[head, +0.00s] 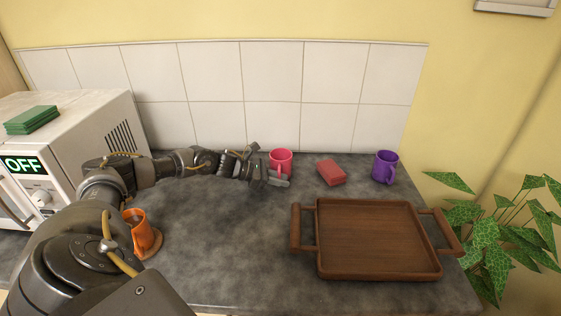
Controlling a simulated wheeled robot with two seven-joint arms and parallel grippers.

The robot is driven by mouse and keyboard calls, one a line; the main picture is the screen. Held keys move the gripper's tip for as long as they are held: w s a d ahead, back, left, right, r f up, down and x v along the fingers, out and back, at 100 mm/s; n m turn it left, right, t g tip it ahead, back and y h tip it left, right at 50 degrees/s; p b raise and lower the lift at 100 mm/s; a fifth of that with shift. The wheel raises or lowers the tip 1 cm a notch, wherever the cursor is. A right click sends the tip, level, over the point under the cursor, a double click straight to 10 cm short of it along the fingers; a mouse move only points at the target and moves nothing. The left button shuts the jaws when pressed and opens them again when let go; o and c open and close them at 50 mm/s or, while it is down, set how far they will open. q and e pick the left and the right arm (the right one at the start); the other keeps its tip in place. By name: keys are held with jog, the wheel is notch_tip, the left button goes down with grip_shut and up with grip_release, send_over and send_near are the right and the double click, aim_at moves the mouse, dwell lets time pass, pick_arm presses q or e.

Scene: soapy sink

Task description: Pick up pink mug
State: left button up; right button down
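The pink mug (282,160) stands upright on the grey counter near the tiled wall, its handle facing the front. My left gripper (272,169) is just left of the mug, reaching in from the left along the counter. Its fingers look spread, one toward the back and one in front by the mug's handle. Whether a finger touches the mug is too small to tell. The mug's lower left part is partly hidden by the gripper. My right gripper is not in view.
A red sponge (331,172) and a purple mug (385,167) stand to the right. A wooden tray (309,262) lies at the front right. An orange mug (141,229) is beside my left arm. A microwave (75,125) with green sponges (31,119) is at left.

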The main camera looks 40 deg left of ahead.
pick_arm(q)
jog(key=shift+x, duration=0.8)
jog(key=shift+c, duration=0.3)
grip_shut()
jog(key=shift+r, duration=0.15)
